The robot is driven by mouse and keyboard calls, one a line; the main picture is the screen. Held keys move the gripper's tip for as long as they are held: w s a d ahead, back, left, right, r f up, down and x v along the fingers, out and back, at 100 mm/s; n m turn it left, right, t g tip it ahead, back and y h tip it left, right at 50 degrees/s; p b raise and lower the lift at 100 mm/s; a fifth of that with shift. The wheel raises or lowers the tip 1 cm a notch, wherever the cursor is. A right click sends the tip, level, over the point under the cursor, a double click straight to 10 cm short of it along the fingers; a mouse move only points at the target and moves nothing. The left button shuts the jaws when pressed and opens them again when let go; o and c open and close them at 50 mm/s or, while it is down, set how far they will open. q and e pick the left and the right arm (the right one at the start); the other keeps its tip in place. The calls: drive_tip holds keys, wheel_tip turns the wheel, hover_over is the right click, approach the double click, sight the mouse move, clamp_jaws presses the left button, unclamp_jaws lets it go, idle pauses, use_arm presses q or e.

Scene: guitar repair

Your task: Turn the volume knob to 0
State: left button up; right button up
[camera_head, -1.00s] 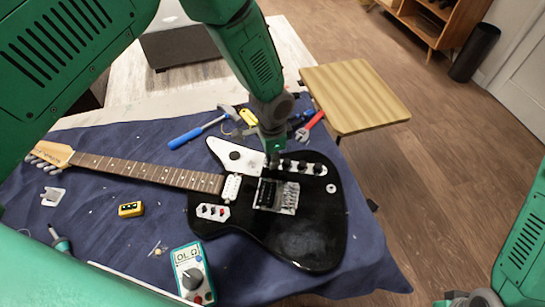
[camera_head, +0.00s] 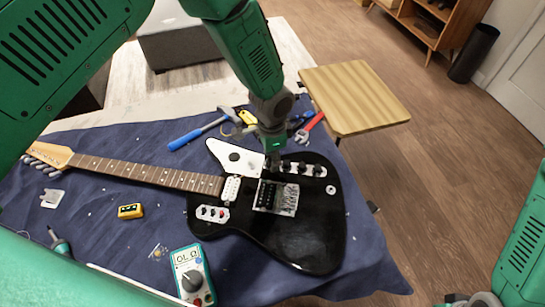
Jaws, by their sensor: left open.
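A black electric guitar (camera_head: 310,235) lies on a dark blue cloth, its neck pointing left. A row of several black knobs (camera_head: 302,168) sits on a light plate on the upper part of its body. My left gripper (camera_head: 274,163) points down over the body, at the left end of the knob row. Its fingertips are small and dark here, and I cannot tell whether they touch a knob. The knob markings are too small to read. Part of my right arm shows at the right edge; its end (camera_head: 472,299) is cut off at the bottom.
A teal multimeter (camera_head: 192,274) and a yellow box (camera_head: 130,211) lie on the cloth (camera_head: 110,240) below the neck. A blue-handled hammer (camera_head: 195,132) and a red wrench (camera_head: 310,127) lie beyond the guitar. A wooden stool (camera_head: 355,95) stands behind right.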

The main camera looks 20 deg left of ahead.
use_arm(q)
wheel_tip(320, 180, up, 11)
idle(0.3)
idle(0.5)
